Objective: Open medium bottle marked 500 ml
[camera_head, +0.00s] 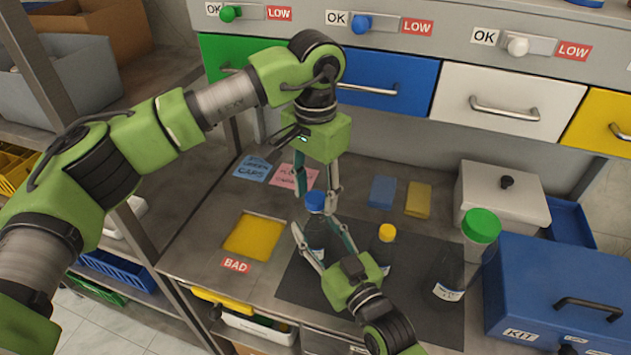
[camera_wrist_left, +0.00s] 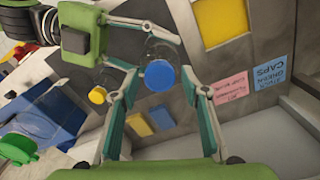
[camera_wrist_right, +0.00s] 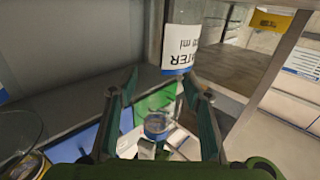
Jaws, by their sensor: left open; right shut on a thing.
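A dark bottle with a blue cap (camera_head: 315,202) stands upright on the dark mat (camera_head: 300,285). My right gripper (camera_head: 318,236) is shut on the body of this bottle, one finger on each side. In the right wrist view its white label (camera_wrist_right: 181,46) shows upside down, with "TER" and "ml" readable; the number is not clear. My left gripper (camera_head: 317,191) points down from above, open, with its fingers on either side of the blue cap. In the left wrist view the cap (camera_wrist_left: 159,76) lies between the open fingers, with visible gaps.
A smaller yellow-capped bottle (camera_head: 387,236) stands close to the right gripper. A larger green-capped bottle (camera_head: 450,274) stands further right, beside the blue kit box (camera_head: 555,290). A yellow recess (camera_head: 254,238) marked BAD, blue and pink notes, a white lidded box (camera_head: 500,198) and coloured drawers surround the mat.

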